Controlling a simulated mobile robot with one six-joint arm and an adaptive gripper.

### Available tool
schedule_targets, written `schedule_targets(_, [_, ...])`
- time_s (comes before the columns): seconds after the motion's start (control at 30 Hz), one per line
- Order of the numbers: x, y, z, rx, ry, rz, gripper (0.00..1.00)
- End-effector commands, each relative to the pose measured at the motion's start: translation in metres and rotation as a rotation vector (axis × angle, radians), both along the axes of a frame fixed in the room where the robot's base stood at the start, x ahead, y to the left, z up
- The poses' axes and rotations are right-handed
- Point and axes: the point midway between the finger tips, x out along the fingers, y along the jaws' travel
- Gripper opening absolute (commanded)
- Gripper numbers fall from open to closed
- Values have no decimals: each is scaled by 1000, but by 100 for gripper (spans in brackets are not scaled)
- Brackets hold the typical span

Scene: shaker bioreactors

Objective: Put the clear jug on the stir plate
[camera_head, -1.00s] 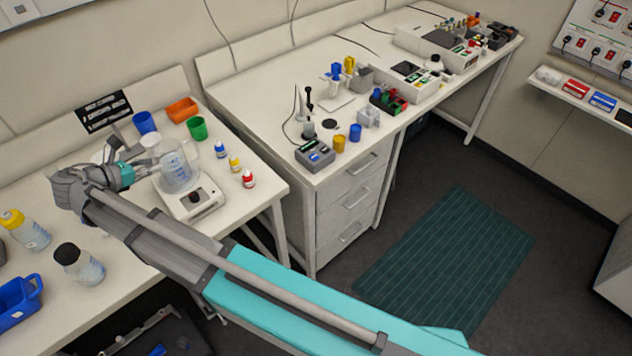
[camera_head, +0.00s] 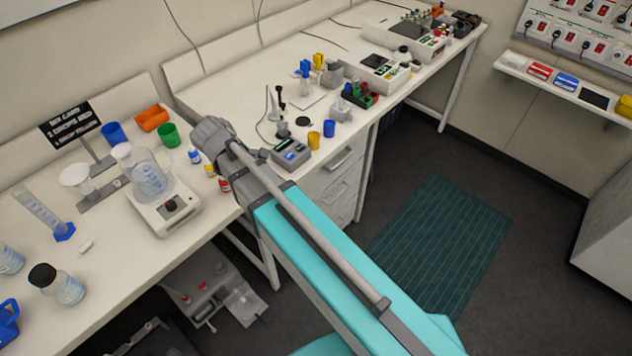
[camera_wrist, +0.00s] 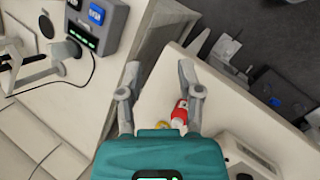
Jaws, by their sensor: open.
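The clear jug (camera_head: 150,178), with blue markings, stands upright on the white stir plate (camera_head: 172,216) on the left bench in the head view. The plate's dark knob faces the front. My gripper (camera_wrist: 158,84) is open and empty in the wrist view, its two fingers apart above the bench. In the head view its fingers are hidden behind my wrist, which is to the right of the jug and clear of it. A red-capped bottle (camera_wrist: 180,113) shows beside the right finger in the wrist view.
Small dropper bottles (camera_head: 195,155) stand right of the plate. Blue (camera_head: 113,133) and green (camera_head: 168,135) cups and an orange rack (camera_head: 152,118) are behind it. A stand with white rings (camera_head: 76,176) and a cylinder (camera_head: 42,211) are left.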

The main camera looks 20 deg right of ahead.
Motion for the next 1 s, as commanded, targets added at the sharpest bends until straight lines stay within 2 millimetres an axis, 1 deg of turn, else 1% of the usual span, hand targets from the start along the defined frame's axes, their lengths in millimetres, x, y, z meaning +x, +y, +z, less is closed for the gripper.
schedule_targets(0.03, [-7,-17,-3,34,-8,-63,46])
schedule_targets(0.2, [-24,-58,-11,155,-37,-285,46])
schedule_targets(0.4, [-47,-100,-18,290,-69,-554,46])
schedule_targets(0.5, [-59,-118,-20,353,-84,-689,46])
schedule_targets(0.6, [-69,-133,-21,410,-95,-810,46])
schedule_targets(0.7, [-77,-143,-22,453,-102,-905,46])
schedule_targets(0.83, [-83,-150,-22,487,-109,-983,46])
schedule_targets(1.0, [-84,-153,-22,499,-111,-1012,46])
